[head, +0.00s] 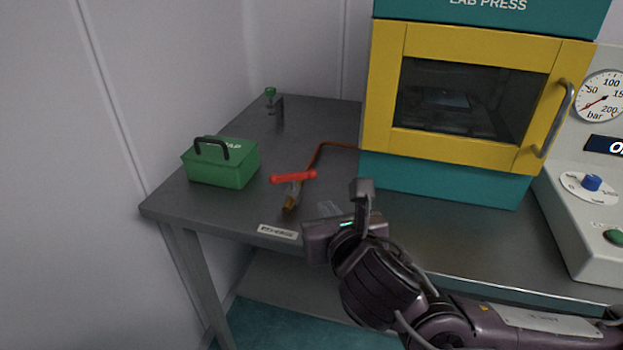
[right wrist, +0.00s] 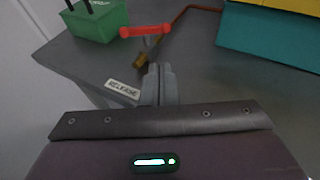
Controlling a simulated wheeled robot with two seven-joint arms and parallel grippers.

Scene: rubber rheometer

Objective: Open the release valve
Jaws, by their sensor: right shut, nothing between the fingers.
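The release valve has a red lever handle (head: 293,177) lying roughly crosswise above a brass outlet (head: 291,204), with a copper pipe (head: 325,146) running back to the press. A label (head: 278,231) reading RELEASE in the right wrist view (right wrist: 122,88) sits on the table's front edge. My right gripper (head: 328,209) is near the front edge, to the right of the valve and apart from it. In the right wrist view its fingers (right wrist: 158,70) are together and empty, with the red handle (right wrist: 146,30) beyond them. My left gripper is not in view.
A green box (head: 222,163) with a black handle stands left of the valve. A small green-topped clamp (head: 272,100) is at the back. The yellow and teal lab press (head: 385,100) stands right, its door shut. A gauge panel (head: 590,150) is at far right.

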